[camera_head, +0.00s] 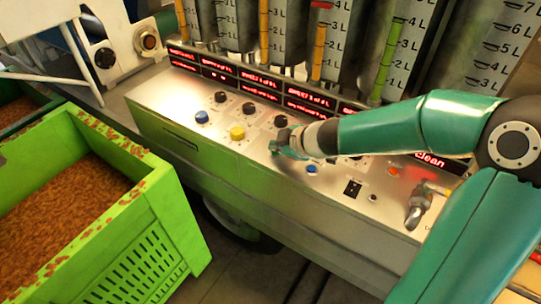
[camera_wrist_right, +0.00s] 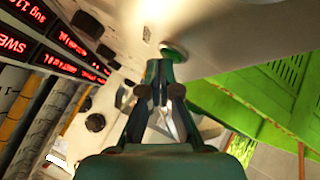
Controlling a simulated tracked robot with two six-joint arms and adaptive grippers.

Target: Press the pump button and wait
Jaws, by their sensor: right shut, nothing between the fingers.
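The control panel (camera_head: 160,95) is a pale metal top with knobs, buttons and red displays. My right gripper (camera_head: 278,150) is over the middle of the panel, shut and empty. In the right wrist view its fingertips (camera_wrist_right: 160,68) point at a round green button (camera_wrist_right: 173,51) and are very close to it; I cannot tell whether they touch. In the head view the gripper covers that spot. A yellow button (camera_head: 237,133) and blue buttons (camera_head: 202,117) are also on the panel. No label that I can read marks the pump button. My left gripper is not in view.
A green crate (camera_head: 140,225) full of brown-red pieces stands at the front left. Measuring columns with litre marks (camera_head: 335,45) rise behind the panel. A metal tap-like part (camera_head: 416,212) stands at the panel's right. A red-lit "Clean" display (camera_head: 430,160) is behind my right arm.

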